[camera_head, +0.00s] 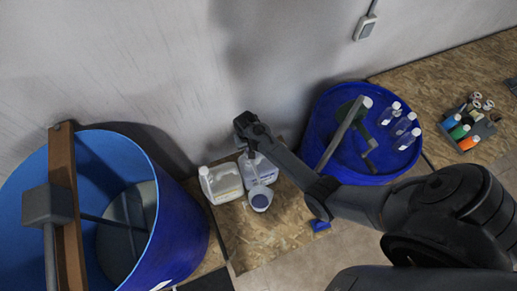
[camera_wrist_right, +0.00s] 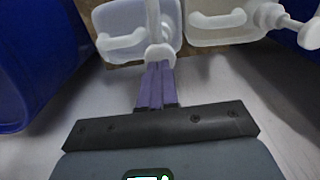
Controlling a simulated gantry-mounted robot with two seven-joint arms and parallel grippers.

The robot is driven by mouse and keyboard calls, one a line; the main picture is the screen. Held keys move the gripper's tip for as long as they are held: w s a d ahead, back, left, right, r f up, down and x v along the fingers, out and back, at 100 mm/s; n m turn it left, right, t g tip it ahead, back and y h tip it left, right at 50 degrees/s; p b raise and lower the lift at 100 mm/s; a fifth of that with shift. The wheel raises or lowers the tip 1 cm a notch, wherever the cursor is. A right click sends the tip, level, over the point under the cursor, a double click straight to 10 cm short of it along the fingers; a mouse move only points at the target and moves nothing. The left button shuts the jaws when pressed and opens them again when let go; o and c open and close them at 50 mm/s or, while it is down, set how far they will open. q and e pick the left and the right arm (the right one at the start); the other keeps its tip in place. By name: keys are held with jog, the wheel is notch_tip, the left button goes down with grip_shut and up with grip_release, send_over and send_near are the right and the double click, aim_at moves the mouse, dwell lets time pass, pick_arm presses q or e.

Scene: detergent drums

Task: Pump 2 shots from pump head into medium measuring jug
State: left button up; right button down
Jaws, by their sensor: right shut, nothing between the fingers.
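Two translucent jerrycans stand side by side on the board, a whitish one (camera_head: 222,183) and a lavender-tinted one (camera_head: 265,168). A pump head (camera_wrist_right: 160,50) tops the lavender jerrycan (camera_wrist_right: 108,20) in the right wrist view. A white round-mouthed vessel (camera_head: 260,200), which looks like the measuring jug, stands in front of the jerrycans; its size marking is not readable. My right gripper (camera_wrist_right: 157,68) is shut and empty, its fingertips right at the pump head. I cannot tell whether they touch. In the head view the gripper (camera_head: 248,130) is above the jerrycans, near the wall. My left gripper is out of view.
An open blue drum (camera_head: 185,225) with a wooden beam (camera_head: 62,170) across it stands at left. A closed blue drum (camera_head: 340,150) at right carries several clear bottles (camera_head: 403,125). A tray of coloured containers (camera_head: 470,133) sits farther right. The wall is close behind.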

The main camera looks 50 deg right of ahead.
jog(key=shift+r, duration=0.1)
jog(key=shift+r, duration=2.9)
jog(key=s+a+f+n+g+h, duration=0.1)
jog(key=s+f, duration=0.3)
jog(key=s, duration=0.6)
jog(key=s+f+n+g, duration=0.1)
jog(key=s+f, duration=0.3)
jog(key=s, duration=0.6)
jog(key=s+a+r+n+t, duration=0.2)
jog(key=s+a+r, duration=0.3)
jog(key=r, duration=0.4)
jog(key=w+a+r+n+t, duration=0.1)
jog(key=a+r, duration=0.1)
jog(key=r, duration=0.4)
jog(key=w+a+r+n+t+y, duration=0.1)
jog(key=r+t, duration=0.1)
jog(key=r, duration=0.4)
jog(key=shift+a+n+t, duration=0.3)
jog(key=shift+a+n, duration=0.1)
